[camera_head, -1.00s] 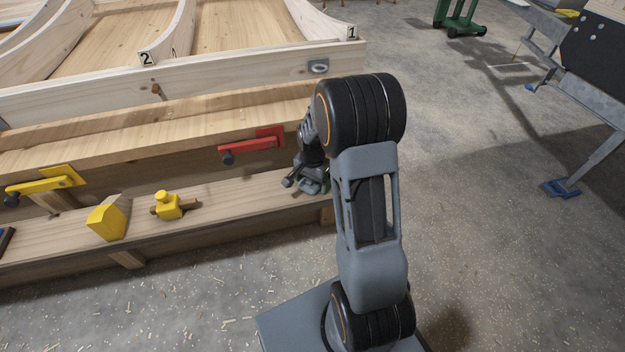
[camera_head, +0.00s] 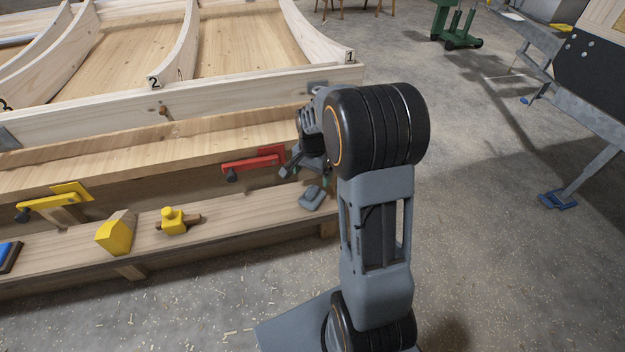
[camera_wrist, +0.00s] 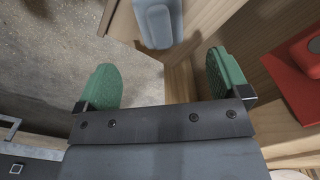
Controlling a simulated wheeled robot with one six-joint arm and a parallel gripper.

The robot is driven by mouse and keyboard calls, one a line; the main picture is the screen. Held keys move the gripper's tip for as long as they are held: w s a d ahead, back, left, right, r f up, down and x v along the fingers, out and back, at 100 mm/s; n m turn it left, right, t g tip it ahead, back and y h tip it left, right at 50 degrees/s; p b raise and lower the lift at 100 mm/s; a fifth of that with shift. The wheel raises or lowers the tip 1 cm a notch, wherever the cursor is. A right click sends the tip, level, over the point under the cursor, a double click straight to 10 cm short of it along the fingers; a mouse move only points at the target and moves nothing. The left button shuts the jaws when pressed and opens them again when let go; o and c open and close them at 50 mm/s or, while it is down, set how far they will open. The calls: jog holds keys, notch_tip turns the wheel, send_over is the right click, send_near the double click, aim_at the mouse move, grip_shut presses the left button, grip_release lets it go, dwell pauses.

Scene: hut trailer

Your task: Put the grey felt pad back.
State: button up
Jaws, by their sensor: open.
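The grey felt pad (camera_head: 312,198), a small blue-grey block shape, lies on the low plank (camera_head: 255,213) near its right end. My gripper (camera_head: 311,172) is open and empty just above and behind the pad in the head view, apart from it. In the wrist view, the green fingertips of my gripper (camera_wrist: 162,70) are spread wide with nothing between them. The pad (camera_wrist: 157,22) shows beyond them at the top of the wrist view, partly cut off by the frame edge.
A yellow block (camera_head: 116,234) and a yellow-and-wood tool (camera_head: 175,221) stand left on the plank. A red clamp (camera_head: 252,162) and a yellow clamp (camera_head: 52,204) are on the bench side. A blue-topped item (camera_head: 9,255) is far left. Floor at right is open.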

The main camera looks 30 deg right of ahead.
jog(key=shift+r, duration=0.55)
jog(key=s+a+r+n+t, duration=0.1)
jog(key=s+a+r+n, duration=0.3)
jog(key=s, duration=0.4)
jog(key=s+a+r+n+t, duration=0.1)
jog(key=s+a+r+n, duration=0.3)
jog(key=s+n, duration=0.3)
jog(key=shift+s+a+r+t, duration=0.25)
jog(key=shift+s+a+t, duration=0.15)
jog(key=shift+a, duration=0.15)
jog(key=shift+r, duration=0.1)
